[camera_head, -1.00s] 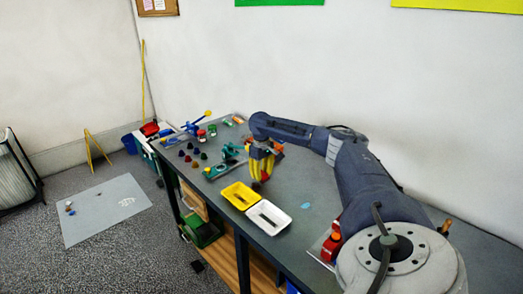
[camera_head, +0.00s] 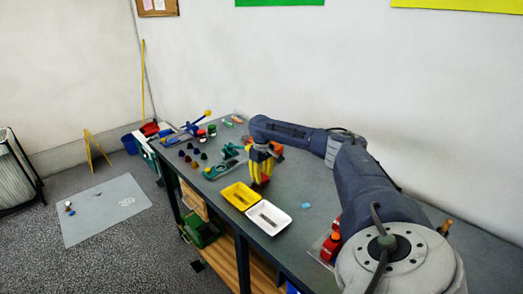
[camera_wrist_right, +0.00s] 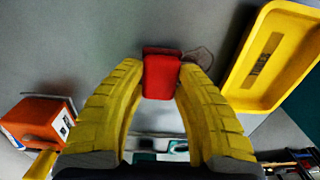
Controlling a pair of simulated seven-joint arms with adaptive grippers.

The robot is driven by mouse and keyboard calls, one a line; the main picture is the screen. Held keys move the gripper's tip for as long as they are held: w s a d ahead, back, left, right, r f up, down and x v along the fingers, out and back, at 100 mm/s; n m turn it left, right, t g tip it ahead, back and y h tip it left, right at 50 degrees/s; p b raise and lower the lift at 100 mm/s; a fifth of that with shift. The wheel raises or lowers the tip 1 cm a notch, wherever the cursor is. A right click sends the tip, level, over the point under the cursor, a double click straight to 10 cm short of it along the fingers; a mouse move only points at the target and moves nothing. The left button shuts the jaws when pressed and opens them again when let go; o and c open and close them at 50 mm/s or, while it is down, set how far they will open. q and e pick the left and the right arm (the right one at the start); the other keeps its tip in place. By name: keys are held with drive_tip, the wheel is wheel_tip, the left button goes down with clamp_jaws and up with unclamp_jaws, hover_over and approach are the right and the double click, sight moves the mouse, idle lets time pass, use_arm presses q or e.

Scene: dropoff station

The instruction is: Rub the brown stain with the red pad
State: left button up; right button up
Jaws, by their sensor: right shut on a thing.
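My right gripper (camera_head: 259,182) has yellow fingers and points down at the grey table, beside the yellow tray. In the right wrist view, the gripper (camera_wrist_right: 160,72) is shut on the red pad (camera_wrist_right: 162,78), which sits between its fingertips. A faint brownish stain (camera_wrist_right: 199,56) shows on the table just right of the pad, partly hidden by the pad and the right finger. Whether the pad touches the table is hard to tell. In the head view the stain is hidden by the gripper. My left gripper is not in view.
A yellow tray (camera_head: 229,191) lies close to the gripper, with a white tray (camera_head: 287,219) in front of it. An orange box (camera_wrist_right: 38,118) stands on the other side. Several small dark pieces (camera_head: 190,158) lie farther left. A small blue item (camera_head: 306,205) lies on open table to the right.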

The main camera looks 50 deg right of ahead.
drive_tip(key=shift+f, duration=0.4)
drive_tip(key=shift+w+a, duration=0.2)
drive_tip(key=shift+a, duration=1.7)
drive_tip(key=shift+w+a, duration=0.15)
drive_tip(key=shift+a, duration=1.7)
drive_tip(key=shift+d, duration=0.1)
drive_tip(key=shift+s+d+f, duration=0.1)
drive_tip(key=shift+s+d, duration=0.1)
drive_tip(key=shift+d, duration=1.6)
drive_tip(key=shift+s+d, duration=0.2)
drive_tip(key=shift+d, duration=1.6)
drive_tip(key=shift+s, duration=0.15)
